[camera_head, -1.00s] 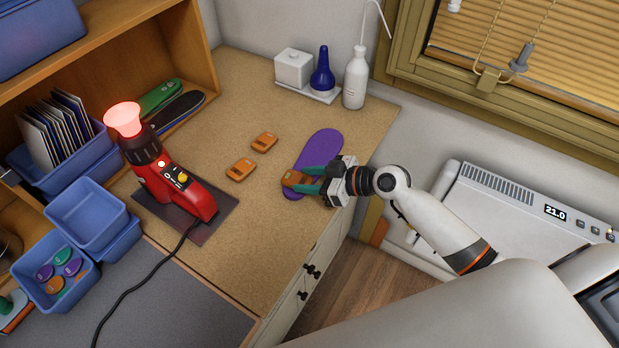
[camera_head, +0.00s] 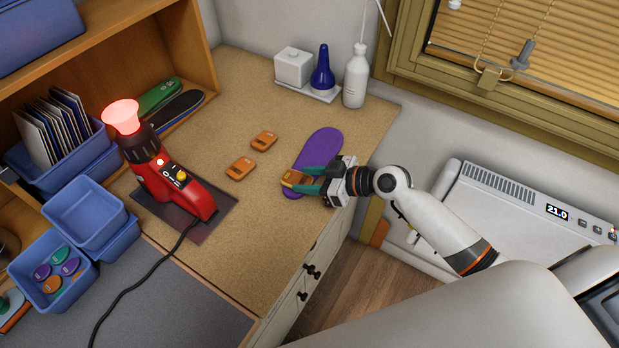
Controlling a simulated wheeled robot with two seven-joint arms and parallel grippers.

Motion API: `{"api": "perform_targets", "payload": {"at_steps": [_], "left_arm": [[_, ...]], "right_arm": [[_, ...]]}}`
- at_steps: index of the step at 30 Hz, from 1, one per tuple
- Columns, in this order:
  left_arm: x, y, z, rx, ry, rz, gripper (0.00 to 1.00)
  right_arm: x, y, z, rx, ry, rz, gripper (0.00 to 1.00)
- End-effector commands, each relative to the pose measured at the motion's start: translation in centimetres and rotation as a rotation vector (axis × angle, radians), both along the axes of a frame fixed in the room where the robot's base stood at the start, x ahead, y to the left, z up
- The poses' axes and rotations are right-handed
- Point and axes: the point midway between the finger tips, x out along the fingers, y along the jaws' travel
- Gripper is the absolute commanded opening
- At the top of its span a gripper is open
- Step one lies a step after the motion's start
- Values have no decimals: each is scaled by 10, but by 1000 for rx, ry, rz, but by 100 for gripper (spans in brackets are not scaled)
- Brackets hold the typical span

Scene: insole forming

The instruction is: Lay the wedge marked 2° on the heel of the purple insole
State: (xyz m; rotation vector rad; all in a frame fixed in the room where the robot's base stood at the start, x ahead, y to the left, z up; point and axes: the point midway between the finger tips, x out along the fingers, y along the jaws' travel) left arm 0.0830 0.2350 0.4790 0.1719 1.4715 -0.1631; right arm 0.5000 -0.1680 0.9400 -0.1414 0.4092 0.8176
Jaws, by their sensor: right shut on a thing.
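The purple insole (camera_head: 319,148) lies on the cork-coloured worktop near its right edge. My right gripper (camera_head: 300,181) comes in from the right and is shut on an orange wedge (camera_head: 291,178) at the near end of the insole. The wedge is over or on that end; I cannot tell whether it touches. Its marking is too small to read. Two more orange wedges lie on the worktop left of the insole, one nearer (camera_head: 240,168) and one farther (camera_head: 264,140); their markings are not legible either. My left gripper is not in view.
A red heat tool (camera_head: 174,186) with a glowing end stands on a dark plate at the left, its cable running forward. Blue bins (camera_head: 85,215) stand at the left edge. A white bottle (camera_head: 355,77) and a blue bottle stand at the back.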

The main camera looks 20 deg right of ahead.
Motion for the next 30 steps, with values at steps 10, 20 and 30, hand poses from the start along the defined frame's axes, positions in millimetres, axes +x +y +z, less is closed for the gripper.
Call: {"api": "perform_targets", "payload": {"at_steps": [10,20,30], "left_arm": [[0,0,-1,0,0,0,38],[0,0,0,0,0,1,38],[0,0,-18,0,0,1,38]], "right_arm": [[-3,0,-8,-7,16,5,53],[-3,0,-5,-4,11,5,69],[-28,-29,8,-9,7,3,69]]}}
